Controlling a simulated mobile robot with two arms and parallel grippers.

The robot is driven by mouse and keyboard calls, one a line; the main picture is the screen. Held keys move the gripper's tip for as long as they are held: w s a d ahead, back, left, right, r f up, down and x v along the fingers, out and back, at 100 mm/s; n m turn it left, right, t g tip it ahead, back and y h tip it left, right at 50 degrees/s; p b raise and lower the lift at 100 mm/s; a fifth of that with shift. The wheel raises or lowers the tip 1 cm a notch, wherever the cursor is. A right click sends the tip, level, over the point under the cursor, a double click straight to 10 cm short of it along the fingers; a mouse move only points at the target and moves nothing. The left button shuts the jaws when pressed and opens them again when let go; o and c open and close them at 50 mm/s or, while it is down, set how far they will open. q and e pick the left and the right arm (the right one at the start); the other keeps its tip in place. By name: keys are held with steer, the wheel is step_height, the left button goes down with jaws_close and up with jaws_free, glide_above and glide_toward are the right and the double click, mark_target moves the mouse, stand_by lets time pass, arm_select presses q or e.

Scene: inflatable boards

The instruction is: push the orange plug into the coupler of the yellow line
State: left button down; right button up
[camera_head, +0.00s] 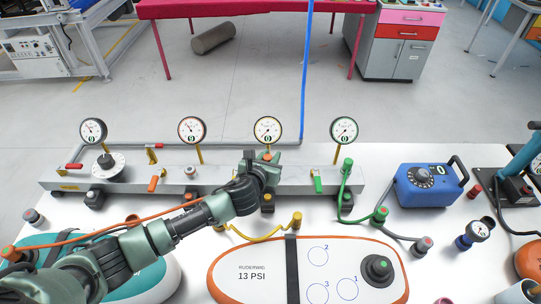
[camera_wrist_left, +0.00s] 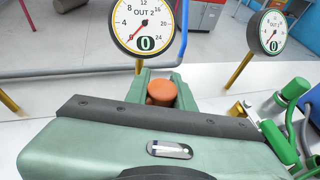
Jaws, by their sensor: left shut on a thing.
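My left gripper (camera_head: 264,163) is over the grey manifold, below the third gauge from the left. It is shut on the round orange plug (camera_wrist_left: 161,92), which shows between the green fingers in the left wrist view. A bit of the orange plug (camera_head: 265,157) also shows in the head view. The yellow line (camera_head: 258,238) is a short hose curving in front of the manifold. A yellow fitting (camera_head: 268,199) sits on the manifold's front just below the gripper; I cannot tell whether it is the line's coupler. The plug's lower end is hidden. My right gripper is not in view.
The manifold (camera_head: 320,185) carries several gauges; the one marked OUT 2 (camera_wrist_left: 143,22) stands just beyond the gripper. A green hose (camera_head: 345,190) is close on the right. A white board (camera_head: 265,262) lies in front, and a blue pump box (camera_head: 430,184) stands further right.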

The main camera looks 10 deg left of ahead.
arm_select(q)
steer(key=shift+f+b, duration=0.4)
steer(key=shift+f, duration=0.45)
steer(key=c, duration=1.1)
jaws_free()
steer(key=v, duration=0.7)
steer(key=shift+s+r, duration=0.1)
steer(key=shift+s, duration=0.3)
